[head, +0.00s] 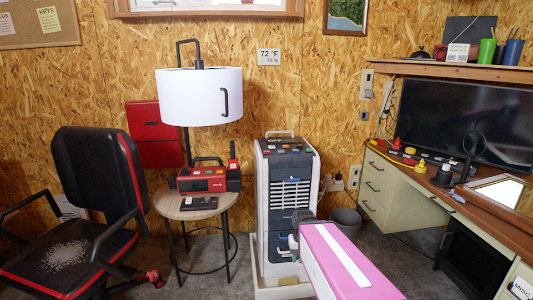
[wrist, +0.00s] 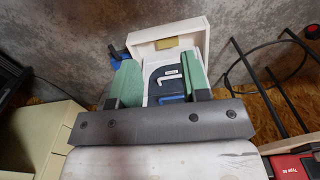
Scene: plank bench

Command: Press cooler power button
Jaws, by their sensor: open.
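The cooler (head: 262,210) is a tall white unit with a dark front, a louvred vent and a dark top panel (head: 285,146) bearing several small coloured marks or buttons. I cannot tell which is the power button. My gripper (head: 296,240) is in front of the cooler's lower front, well below the top panel, and hides part of it. In the wrist view my gripper (wrist: 161,80) is open, with green fingers apart and nothing held. Between and beyond them show a dark blue panel (wrist: 168,78) and a white box-like part (wrist: 170,38). The top panel does not show there.
A round stool (head: 212,203) with a red radio (head: 203,180) stands left of the cooler, beside a black and red chair (head: 95,165). A grey bin (head: 346,219) and a desk (head: 412,185) with a screen stand to the right. Grey floor lies between.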

